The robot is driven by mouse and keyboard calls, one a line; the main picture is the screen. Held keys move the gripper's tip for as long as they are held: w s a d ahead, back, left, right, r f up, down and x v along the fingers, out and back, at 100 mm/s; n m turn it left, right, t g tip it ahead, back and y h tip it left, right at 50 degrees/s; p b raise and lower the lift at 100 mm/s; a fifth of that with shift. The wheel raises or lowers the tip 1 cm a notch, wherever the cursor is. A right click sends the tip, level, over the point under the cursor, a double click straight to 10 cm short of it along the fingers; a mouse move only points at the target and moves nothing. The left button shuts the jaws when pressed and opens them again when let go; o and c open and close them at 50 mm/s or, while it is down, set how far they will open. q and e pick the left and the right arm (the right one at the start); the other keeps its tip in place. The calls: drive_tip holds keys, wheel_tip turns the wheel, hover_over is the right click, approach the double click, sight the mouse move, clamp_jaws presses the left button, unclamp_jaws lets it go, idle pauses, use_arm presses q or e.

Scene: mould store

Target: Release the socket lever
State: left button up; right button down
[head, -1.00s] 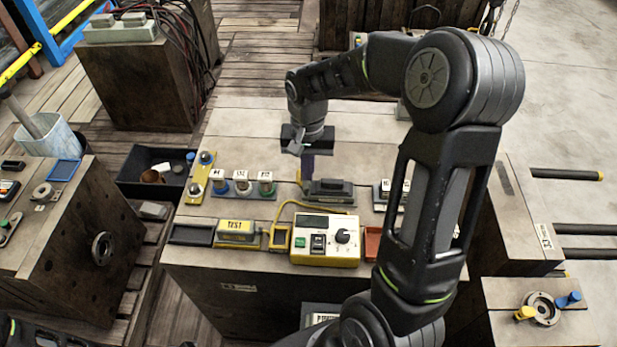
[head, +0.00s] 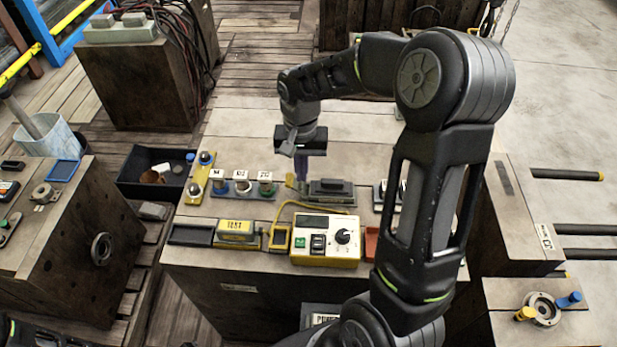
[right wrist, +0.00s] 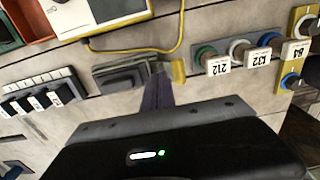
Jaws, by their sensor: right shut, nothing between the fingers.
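The grey socket block (head: 331,191) sits mid-table behind the yellow test box, and also shows in the right wrist view (right wrist: 120,73). A small yellow lever tab (head: 291,181) stands at its left end in the head view; the right wrist view shows this tab (right wrist: 178,72) too. My right gripper (head: 301,178) points down with its purple fingers shut and empty, between the tab and the block's end. In the right wrist view the fingertips (right wrist: 160,78) are close beside the tab; I cannot tell whether they touch it. My left gripper is out of view.
A yellow test box (head: 325,240) with a cable stands in front. A row of labelled plugs (head: 242,188) and a yellow strip with knobs (head: 198,180) lie left. More labelled pieces (head: 380,192) stand right, partly behind my arm. The table behind the socket is clear.

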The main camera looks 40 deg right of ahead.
drive_tip(key=shift+r, duration=0.1)
drive_tip(key=shift+s+d+r, duration=0.1)
drive_tip(key=shift+s+d, duration=0.3)
drive_tip(key=shift+d, duration=0.05)
drive_tip(key=shift+r, duration=0.15)
wheel_tip(320, 180, up, 7)
drive_tip(key=p, duration=0.5)
drive_tip(key=shift+p, duration=0.3)
idle(0.6)
